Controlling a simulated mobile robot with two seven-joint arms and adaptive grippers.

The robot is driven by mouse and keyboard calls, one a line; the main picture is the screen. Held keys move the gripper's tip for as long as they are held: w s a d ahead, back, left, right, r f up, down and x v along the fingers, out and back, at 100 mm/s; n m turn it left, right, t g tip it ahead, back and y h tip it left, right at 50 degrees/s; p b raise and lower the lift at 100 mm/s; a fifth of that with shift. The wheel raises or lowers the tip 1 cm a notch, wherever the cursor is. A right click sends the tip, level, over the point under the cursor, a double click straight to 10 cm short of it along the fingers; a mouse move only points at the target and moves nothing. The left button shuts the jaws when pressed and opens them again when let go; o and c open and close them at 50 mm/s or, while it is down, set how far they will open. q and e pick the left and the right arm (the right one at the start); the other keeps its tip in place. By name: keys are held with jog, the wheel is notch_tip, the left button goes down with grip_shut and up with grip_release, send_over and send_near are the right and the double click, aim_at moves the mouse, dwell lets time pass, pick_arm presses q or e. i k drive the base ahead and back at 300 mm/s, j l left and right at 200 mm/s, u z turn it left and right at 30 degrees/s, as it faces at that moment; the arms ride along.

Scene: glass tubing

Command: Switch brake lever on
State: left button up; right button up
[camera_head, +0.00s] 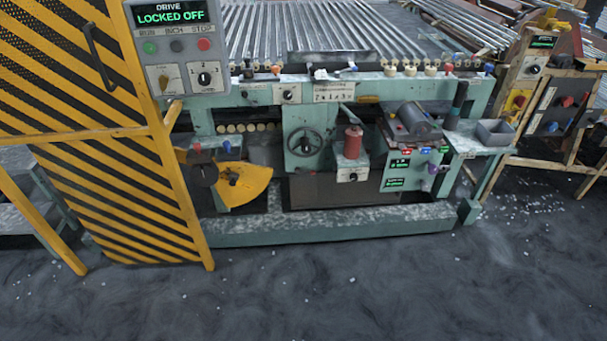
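No label that I can read marks the brake lever, so I cannot tell which part it is. One candidate is a dark upright handle (459,99) at the right end of the green machine (330,226). Another is a dark round-ended arm (203,173) with a red knob, beside a yellow quarter-disc (247,184) at the machine's lower left. A small purple knob (433,169) sits beside a green-lit display (395,183) whose text is too small to read surely. Neither of my grippers is in view.
A control box (178,50) reads "DRIVE LOCKED OFF". A yellow-black striped guard (90,120) stands on the left. A handwheel (304,142) and a red cylinder (352,143) are on the machine's front. The dark floor (330,290) before it is open, with small pale bits.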

aim_at(297, 169)
jog(key=i+u, duration=0.25)
jog(key=i, duration=0.65)
jog(key=i+u, duration=0.2)
jog(key=i, duration=0.75)
